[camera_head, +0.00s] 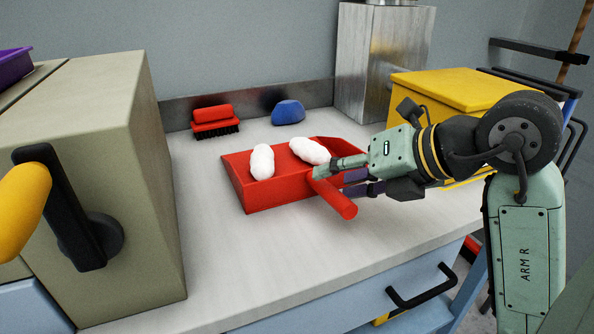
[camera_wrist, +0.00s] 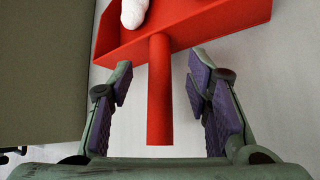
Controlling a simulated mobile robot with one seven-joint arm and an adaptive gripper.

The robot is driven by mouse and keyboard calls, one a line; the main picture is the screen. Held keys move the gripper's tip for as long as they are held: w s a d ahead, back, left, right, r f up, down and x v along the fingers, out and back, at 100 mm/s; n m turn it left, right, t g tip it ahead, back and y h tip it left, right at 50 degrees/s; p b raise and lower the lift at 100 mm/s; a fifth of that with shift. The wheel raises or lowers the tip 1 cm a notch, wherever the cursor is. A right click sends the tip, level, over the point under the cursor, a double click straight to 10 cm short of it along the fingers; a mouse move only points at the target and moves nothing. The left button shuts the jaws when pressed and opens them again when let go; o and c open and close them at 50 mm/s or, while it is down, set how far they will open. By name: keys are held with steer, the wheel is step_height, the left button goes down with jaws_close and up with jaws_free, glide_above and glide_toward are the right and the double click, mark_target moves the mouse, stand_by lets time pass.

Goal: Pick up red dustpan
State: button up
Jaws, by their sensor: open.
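The red dustpan (camera_head: 270,200) lies on the light worktop with two white fluffy lumps in it, a left one (camera_head: 262,162) and a right one (camera_head: 310,151). Its round red handle (camera_head: 335,198) points toward the front right. My gripper (camera_head: 335,178) is at the handle. In the wrist view the dustpan pan (camera_wrist: 215,25) is at the top and its handle (camera_wrist: 160,100) runs down between the two open purple-padded fingers of my gripper (camera_wrist: 163,90). A gap shows on each side of the handle. One white lump (camera_wrist: 134,12) shows at the top edge.
A red brush (camera_head: 213,119) and a blue object (camera_head: 288,112) lie behind the dustpan. A beige machine (camera_head: 110,180) with a black-and-yellow handle stands left. A yellow box (camera_head: 450,95) and a metal container (camera_head: 375,60) stand at the back right. The worktop's front is clear.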

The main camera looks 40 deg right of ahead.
mark_target(323, 186)
steer(key=x, duration=0.4)
steer(key=shift+a+f+p, duration=0.15)
steer(key=shift+f+p, duration=0.15)
steer(key=shift+f, duration=0.1)
steer(key=shift+c, duration=0.2)
jaws_close()
